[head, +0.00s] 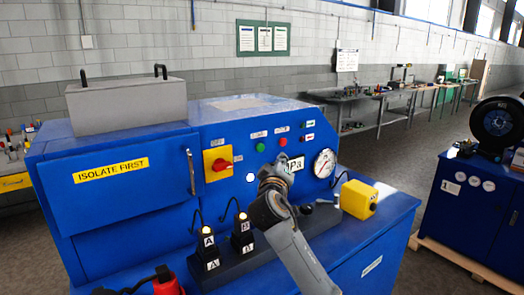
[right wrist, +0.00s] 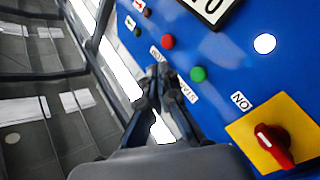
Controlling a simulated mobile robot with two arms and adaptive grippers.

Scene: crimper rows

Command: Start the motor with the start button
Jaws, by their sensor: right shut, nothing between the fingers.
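The green button (head: 260,147), the start button, is on the sloping blue panel (head: 240,133) of the machine. The red button (head: 283,140) is to its right. My right gripper (head: 284,160) is shut and empty in front of the panel, below the red button and partly over the display (head: 297,164). In the right wrist view my fingertips (right wrist: 160,72) are close together, left of the green button (right wrist: 198,74) and below the red button (right wrist: 168,42). A START label shows beside the green button. I cannot tell any contact with the panel. My left gripper is out of view.
A red rotary switch (head: 218,164) on a yellow plate is left of the buttons; a white round lamp (head: 250,177) looks bright. A gauge (head: 325,163) is on the right. Black plugs (head: 207,242) and a yellow block (head: 359,199) stand on the front ledge.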

